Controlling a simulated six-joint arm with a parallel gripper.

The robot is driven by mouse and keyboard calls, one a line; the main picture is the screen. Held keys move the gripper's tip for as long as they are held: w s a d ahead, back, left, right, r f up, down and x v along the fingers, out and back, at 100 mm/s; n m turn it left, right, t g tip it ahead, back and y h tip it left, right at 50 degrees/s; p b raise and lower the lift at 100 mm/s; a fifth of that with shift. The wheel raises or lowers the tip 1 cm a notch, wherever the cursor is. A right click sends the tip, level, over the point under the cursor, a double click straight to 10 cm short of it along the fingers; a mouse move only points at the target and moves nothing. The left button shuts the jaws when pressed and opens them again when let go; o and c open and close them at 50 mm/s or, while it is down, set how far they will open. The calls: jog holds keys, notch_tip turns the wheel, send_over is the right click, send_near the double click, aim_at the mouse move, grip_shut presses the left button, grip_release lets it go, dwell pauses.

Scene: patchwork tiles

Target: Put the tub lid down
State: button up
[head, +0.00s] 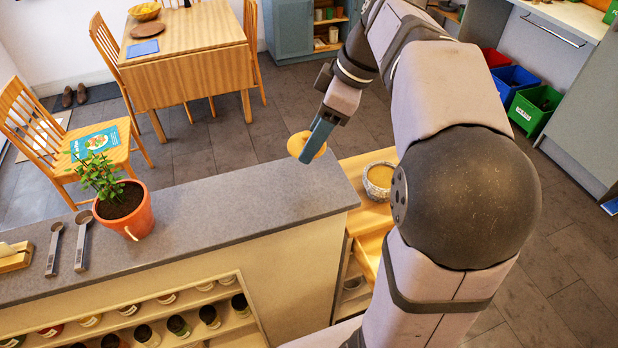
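The tub lid (298,143) is a round, flat, yellow-orange disc. My gripper (316,142) has its blue-grey fingers shut on the lid and covers part of it. The lid appears above the right end of the grey counter (260,197); its exact height over the surface is hard to judge. A round container (379,192) with a patterned pale side and an orange-tan top stands on a lower wooden surface to the right of the counter. I cannot tell whether it is the lid's tub.
A potted plant (126,212) stands on the counter, with measuring spoons (82,240) to its left. The counter between the plant and its right end is clear. Shelves of jars (180,324) sit below. A wooden table (187,62) and chairs stand behind.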

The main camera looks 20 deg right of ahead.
jog(key=shift+f+p, duration=1)
jog(key=shift+f, duration=3.85)
jog(key=shift+f, duration=0.2)
jog(key=o, duration=1)
jog(key=shift+r, duration=0.1)
jog(key=shift+r, duration=0.2)
jog(key=b+v, duration=0.2)
jog(key=v, duration=1)
